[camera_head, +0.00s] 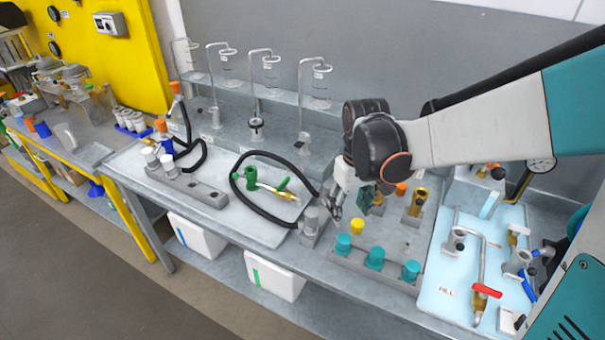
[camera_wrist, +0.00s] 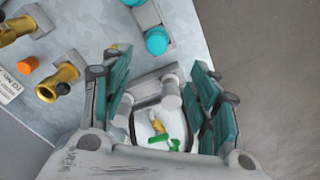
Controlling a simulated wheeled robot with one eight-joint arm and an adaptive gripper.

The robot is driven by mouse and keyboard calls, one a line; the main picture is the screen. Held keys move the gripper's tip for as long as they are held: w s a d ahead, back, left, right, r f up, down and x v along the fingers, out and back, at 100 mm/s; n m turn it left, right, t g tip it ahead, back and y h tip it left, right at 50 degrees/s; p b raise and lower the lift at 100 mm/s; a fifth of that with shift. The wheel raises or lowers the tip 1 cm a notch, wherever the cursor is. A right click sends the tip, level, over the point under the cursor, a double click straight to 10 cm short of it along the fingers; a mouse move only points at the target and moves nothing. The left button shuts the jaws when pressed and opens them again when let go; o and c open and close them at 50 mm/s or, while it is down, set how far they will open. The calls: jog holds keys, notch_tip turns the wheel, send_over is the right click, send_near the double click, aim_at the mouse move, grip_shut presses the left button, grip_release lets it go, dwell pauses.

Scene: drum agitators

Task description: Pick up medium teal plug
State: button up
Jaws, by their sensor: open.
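Three teal plugs stand in a row in a grey rack (camera_head: 352,261) at the bench's front: a left one (camera_head: 344,243), a middle one (camera_head: 375,257) and a right one (camera_head: 411,270). They look alike in size, so I cannot tell which is the medium one. My gripper (camera_head: 348,204) is open and empty, above and behind the left plug. In the wrist view, my gripper (camera_wrist: 160,85) has its teal-padded fingers spread apart, with a grey block between them farther down. One teal plug (camera_wrist: 157,40) shows there beyond the fingertips, and another is cut by the top edge.
A yellow plug (camera_head: 357,226) stands just behind the teal row. Brass fittings (camera_head: 417,201) and orange caps (camera_head: 401,189) stand behind. A grey block (camera_head: 311,228) with pegs is left. A pale blue tray (camera_head: 450,291) with pipework lies right; a white tray (camera_head: 262,230) holds a hose and green valve.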

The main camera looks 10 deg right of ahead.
aim_at(344, 238)
jog(key=f, duration=0.3)
jog(key=w+f+b, duration=0.1)
jog(key=f, duration=0.2)
jog(key=f+b, duration=0.1)
jog(key=f, duration=0.3)
jog(key=shift+w, duration=0.2)
jog(key=shift+d+f+b, duration=0.15)
jog(key=shift+f+b, duration=1.15)
jog(key=shift+f, duration=1.4)
jog(key=c, duration=1.2)
